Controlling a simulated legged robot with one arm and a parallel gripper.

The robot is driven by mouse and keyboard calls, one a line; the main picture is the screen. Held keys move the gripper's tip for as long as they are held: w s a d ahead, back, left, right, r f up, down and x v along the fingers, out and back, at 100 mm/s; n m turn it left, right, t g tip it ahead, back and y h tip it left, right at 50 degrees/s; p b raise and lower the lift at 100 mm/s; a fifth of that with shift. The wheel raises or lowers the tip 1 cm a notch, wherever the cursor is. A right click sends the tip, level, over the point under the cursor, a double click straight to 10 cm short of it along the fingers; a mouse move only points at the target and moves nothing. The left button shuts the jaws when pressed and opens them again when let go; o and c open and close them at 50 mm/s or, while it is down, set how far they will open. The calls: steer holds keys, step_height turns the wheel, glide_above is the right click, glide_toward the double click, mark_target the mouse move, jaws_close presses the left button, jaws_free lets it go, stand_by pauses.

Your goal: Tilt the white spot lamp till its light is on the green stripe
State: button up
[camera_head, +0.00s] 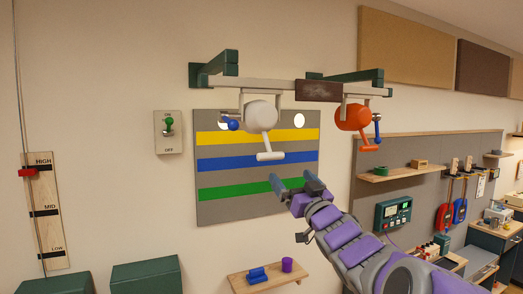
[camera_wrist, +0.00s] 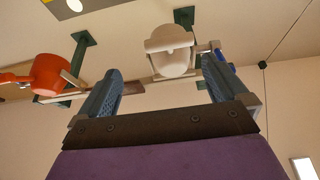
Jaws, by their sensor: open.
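The white spot lamp (camera_head: 261,115) hangs from a rail in front of the striped board, with a T-shaped handle (camera_head: 270,156) pointing down. The green stripe (camera_head: 225,192) is the lowest of the stripes. Two bright light spots, one at right (camera_head: 299,120) and one partly hidden at left, lie on the grey above the yellow stripe; I cannot tell which lamp casts which. My gripper (camera_head: 293,183) is open and empty, below the handle and apart from it. In the wrist view the white lamp (camera_wrist: 172,62) shows beyond and between my open fingers (camera_wrist: 160,88).
An orange lamp (camera_head: 353,117) hangs right of the white one, with a blue-knobbed lever (camera_head: 378,130). The rail (camera_head: 270,87) runs above both. A small shelf (camera_head: 268,276) with purple and blue pieces is below. A green-levered switch (camera_head: 169,128) is on the wall at left.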

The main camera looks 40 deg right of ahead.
mark_target(271, 156)
steer(key=w+d+r, duration=0.2)
steer(key=w+d, duration=0.2)
steer(key=w, duration=0.1)
steer(key=w+a+r, duration=0.1)
steer(key=w+a+r+p, duration=0.1)
steer(key=a, duration=0.1)
steer(key=w+a, duration=0.1)
steer(key=a, duration=0.1)
steer(key=shift+w+a+r, duration=0.1)
steer(key=shift+r, duration=0.3)
steer(key=shift+w+d+r+p, duration=0.45)
steer(key=shift+w+d+r, duration=0.1)
steer(key=shift+w+d, duration=0.35)
steer(key=shift+w, duration=0.35)
steer(key=shift+w+d, duration=0.25)
steer(key=shift+w, duration=0.35)
steer(key=shift+w+d+f, duration=0.15)
steer(key=shift+w+d, duration=0.05)
steer(key=shift+d, duration=0.05)
steer(key=c, duration=0.4)
steer(key=shift+f, duration=0.1)
steer(key=c, duration=0.7)
